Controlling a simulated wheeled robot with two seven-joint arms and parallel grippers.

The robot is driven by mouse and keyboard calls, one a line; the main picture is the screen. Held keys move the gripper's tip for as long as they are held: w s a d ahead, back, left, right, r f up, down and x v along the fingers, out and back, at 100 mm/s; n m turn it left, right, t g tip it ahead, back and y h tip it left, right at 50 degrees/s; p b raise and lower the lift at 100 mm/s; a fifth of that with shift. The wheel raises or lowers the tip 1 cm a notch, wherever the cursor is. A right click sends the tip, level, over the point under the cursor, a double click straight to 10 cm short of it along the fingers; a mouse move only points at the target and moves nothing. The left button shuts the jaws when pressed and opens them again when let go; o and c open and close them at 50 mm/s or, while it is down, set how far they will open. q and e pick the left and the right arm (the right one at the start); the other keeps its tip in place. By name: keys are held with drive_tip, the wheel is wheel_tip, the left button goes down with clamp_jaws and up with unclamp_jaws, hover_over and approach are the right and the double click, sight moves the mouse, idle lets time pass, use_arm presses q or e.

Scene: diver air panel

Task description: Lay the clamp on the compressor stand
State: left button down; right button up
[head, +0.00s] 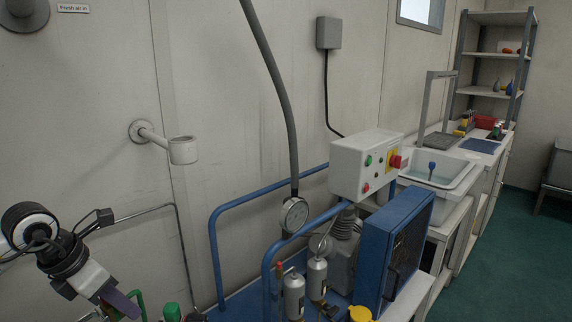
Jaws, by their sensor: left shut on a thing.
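My left gripper (118,303) is at the lower left, pointing down and to the right, with a purple-grey part at its tip. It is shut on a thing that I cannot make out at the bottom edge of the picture. I cannot identify the clamp for sure. The compressor stand (216,250) is a blue tubular frame at the lower middle, to the right of the gripper and apart from it. It carries the compressor (343,255), silver cylinders (317,278) and a blue finned panel (392,250). My right gripper is not in view.
A grey hose (278,85) hangs to a round gauge (294,215) above the stand. A white control box (366,163) stands over its right side. A wall bracket with a cup (182,150) sticks out on the left. A sink (437,168) and shelves (495,55) are at the right.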

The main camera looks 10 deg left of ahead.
use_arm(q)
drive_tip(key=s+d+m+g+y, duration=0.1)
drive_tip(key=s+d+m+g, duration=0.3)
drive_tip(key=m, duration=1.1)
drive_tip(key=s+d+m+g+y, duration=0.1)
drive_tip(key=s+d+m+g, duration=0.3)
drive_tip(key=s+d+m, duration=0.4)
drive_tip(key=shift+s+d+r+m, duration=0.2)
drive_tip(key=shift+d+r+m, duration=0.2)
drive_tip(key=shift+d+m, duration=2.65)
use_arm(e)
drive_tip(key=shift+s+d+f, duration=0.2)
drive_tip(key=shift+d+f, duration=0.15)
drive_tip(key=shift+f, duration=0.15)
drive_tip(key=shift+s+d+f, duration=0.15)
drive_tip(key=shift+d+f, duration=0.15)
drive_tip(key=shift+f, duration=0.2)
use_arm(q)
drive_tip(key=shift+a+m, duration=0.85)
